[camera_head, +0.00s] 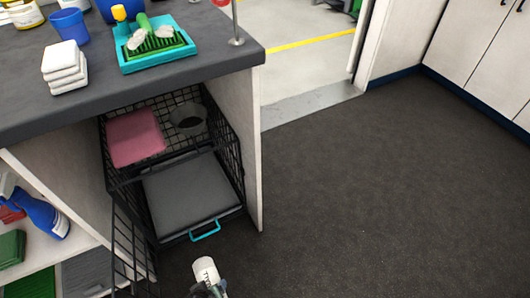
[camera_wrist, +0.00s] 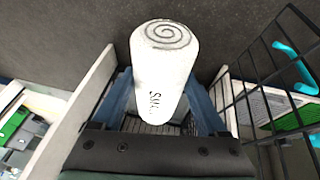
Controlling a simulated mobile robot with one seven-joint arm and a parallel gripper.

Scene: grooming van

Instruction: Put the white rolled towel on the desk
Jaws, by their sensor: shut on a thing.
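The white rolled towel (camera_wrist: 163,75) has a grey spiral on its end and dark lettering on its side. My gripper (camera_wrist: 160,105) is shut on it, with a blue finger on each side in the wrist view. In the head view the towel (camera_head: 206,272) shows at the bottom edge, above the dark floor in front of the crate, with only the tip of my gripper (camera_head: 208,291) visible below it. The desk (camera_head: 190,68) is the dark grey counter at upper left, apart from the towel and higher up.
Folded white cloths (camera_head: 65,68), a blue cup (camera_head: 70,26) and a teal tray (camera_head: 155,58) with brushes stand on the desk. Below is a wire crate (camera_head: 232,165) with its door (camera_head: 128,240) open. Dark floor (camera_head: 370,200) lies clear at right.

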